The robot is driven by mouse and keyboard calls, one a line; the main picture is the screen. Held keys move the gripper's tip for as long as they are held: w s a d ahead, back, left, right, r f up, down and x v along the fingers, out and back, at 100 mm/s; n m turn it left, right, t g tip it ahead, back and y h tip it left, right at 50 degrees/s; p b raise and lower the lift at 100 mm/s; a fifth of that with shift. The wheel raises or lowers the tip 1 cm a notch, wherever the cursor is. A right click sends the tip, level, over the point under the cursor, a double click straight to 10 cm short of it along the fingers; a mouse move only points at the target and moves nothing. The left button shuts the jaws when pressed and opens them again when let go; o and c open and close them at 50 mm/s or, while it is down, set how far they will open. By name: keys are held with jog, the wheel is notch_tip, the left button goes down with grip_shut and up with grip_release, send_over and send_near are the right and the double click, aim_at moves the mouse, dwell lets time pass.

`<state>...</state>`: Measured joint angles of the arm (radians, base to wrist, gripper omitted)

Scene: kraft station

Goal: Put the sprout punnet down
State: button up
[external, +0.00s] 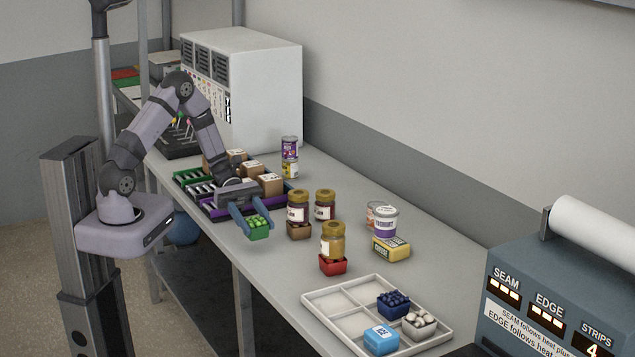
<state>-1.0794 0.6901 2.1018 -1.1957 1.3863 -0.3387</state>
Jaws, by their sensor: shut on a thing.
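The sprout punnet (259,234) is a small green tub heaped with round green sprouts. My gripper (257,218) is shut on it, with one blue finger at each side. The punnet looks upright and close above the bench, near its front edge; I cannot tell whether its base touches. A pale divided tray (330,306) lies at the front right of the bench. Its right part holds a dark blue punnet of berries (394,303), a pale punnet of whitish pieces (419,324) and a light blue box (381,338). Its left compartments are empty.
Jars (298,207) on small tubs stand right of my gripper, one on a red tub (333,265). Cans and a yellow box (391,248) stand behind. Brown boxes (270,184) sit on the purple-edged rack beside my arm. Bench front, left of the tray, is clear.

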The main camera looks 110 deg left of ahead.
aim_at(255, 234)
jog(key=shift+f, duration=1.95)
jog(key=shift+f, duration=0.2)
jog(key=o, duration=1.1)
jog(key=shift+c, duration=0.2)
jog(key=shift+r, duration=0.15)
jog(key=shift+r+p, duration=0.15)
jog(key=shift+p, duration=0.2)
jog(key=shift+s+a, duration=0.2)
jog(key=b+v, duration=0.3)
jog(key=v, duration=0.8)
jog(key=shift+s+a+r, duration=0.1)
jog(key=shift+s+r, duration=0.05)
